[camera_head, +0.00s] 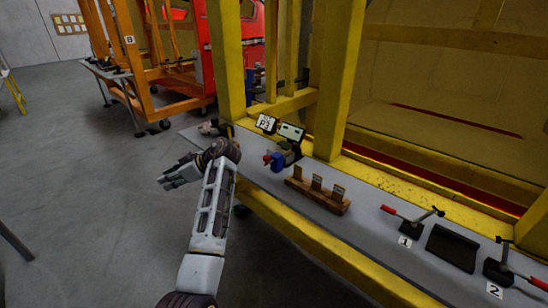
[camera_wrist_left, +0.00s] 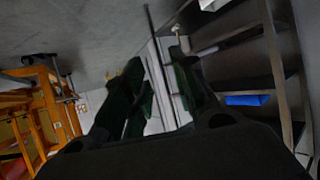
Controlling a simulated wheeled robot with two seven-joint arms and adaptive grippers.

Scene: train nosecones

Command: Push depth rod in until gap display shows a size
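A small device with a lit pale screen (camera_head: 291,132), which looks like the gap display, stands on the grey bench ledge beside a yellow post. Any reading on it is too small to make out. A blue and red part (camera_head: 274,160) sits just in front of it. I cannot pick out the depth rod for certain. My left gripper (camera_head: 178,174) is left of the device, out over the floor beyond the bench edge, pointing left and apart from the device. In the left wrist view its two dark fingers (camera_wrist_left: 157,62) stand apart with nothing held between them. My right gripper is not in view.
A wooden block with upright pieces (camera_head: 316,190) lies on the bench ledge (camera_head: 362,222). Red-handled clamps (camera_head: 408,222) stand farther right. Yellow frame posts (camera_head: 338,80) rise behind the ledge. An orange frame (camera_head: 125,65) is at the back left.

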